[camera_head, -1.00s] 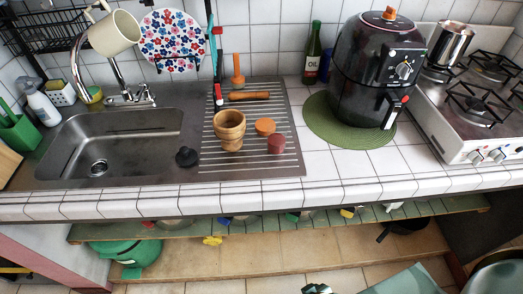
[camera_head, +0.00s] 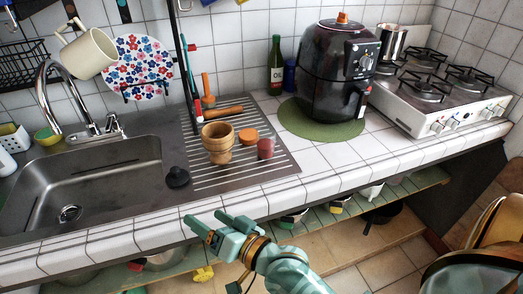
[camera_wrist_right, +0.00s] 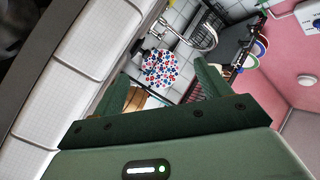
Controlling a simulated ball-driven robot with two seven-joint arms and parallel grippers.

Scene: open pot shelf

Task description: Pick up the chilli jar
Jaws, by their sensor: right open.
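No jar is clearly marked as chilli. A small dark red round item (camera_head: 265,148) stands on the ribbed drainboard in the head view, beside an orange one (camera_head: 248,136); I cannot tell if either is the chilli jar. My right gripper (camera_head: 208,220) is open and empty in front of the counter's tiled front edge, left of and nearer than these items, apart from them. In the right wrist view its two green fingers (camera_wrist_right: 166,85) stand apart, with a wooden thing partly hidden behind them. My left gripper is not in view.
A wooden cup (camera_head: 217,150) and a black knob-like item (camera_head: 177,178) stand near the front of the drainboard. The black air fryer (camera_head: 335,75) is on a green mat. Bare white tiles lie right of the drainboard. A shelf (camera_head: 415,186) runs below the counter.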

